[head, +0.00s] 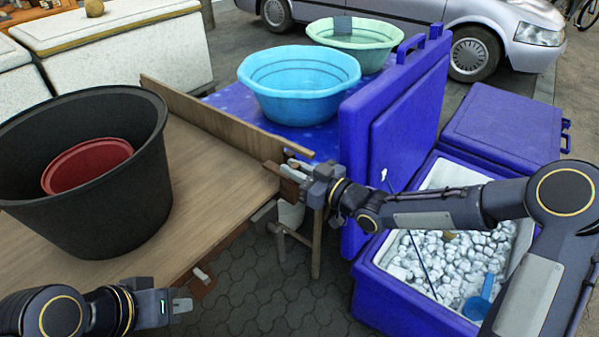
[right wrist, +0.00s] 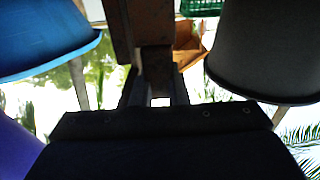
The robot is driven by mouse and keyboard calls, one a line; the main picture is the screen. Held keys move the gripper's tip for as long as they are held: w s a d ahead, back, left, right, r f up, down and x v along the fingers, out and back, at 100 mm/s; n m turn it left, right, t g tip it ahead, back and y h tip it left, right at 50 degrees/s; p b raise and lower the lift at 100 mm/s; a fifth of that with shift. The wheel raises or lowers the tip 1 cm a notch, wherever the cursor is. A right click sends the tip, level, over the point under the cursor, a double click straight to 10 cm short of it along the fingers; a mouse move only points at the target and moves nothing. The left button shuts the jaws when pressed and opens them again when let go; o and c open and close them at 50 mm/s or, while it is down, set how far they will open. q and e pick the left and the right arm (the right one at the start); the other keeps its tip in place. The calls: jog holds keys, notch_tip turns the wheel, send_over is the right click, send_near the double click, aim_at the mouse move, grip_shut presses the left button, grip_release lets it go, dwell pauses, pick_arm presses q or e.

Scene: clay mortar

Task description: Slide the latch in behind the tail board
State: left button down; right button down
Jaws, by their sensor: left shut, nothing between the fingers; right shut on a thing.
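The tail board (head: 215,118) is a long wooden plank standing on edge along the far side of the wooden table. My right gripper (head: 292,172) is at the near right end of this board, shut on a small brown wooden piece, which looks like the latch (head: 287,187). In the right wrist view the brown wood (right wrist: 150,30) runs up from between the fingers (right wrist: 158,88). The gripper hides part of the latch, so I cannot tell whether it is behind the board. My left gripper (head: 182,304) is shut and empty at the table's near edge.
A black tub (head: 120,200) with a red basin (head: 88,165) inside stands on the table. A blue basin (head: 300,85) sits beyond the board. An open blue cooler (head: 400,285) with ice is at right. A brown piece with a white handle (head: 203,276) is at the near edge.

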jog(key=c, duration=1.4)
grip_release()
jog(key=shift+w+a, duration=0.1)
jog(key=shift+a, duration=0.05)
jog(key=v, duration=0.8)
jog(key=shift+p, duration=0.35)
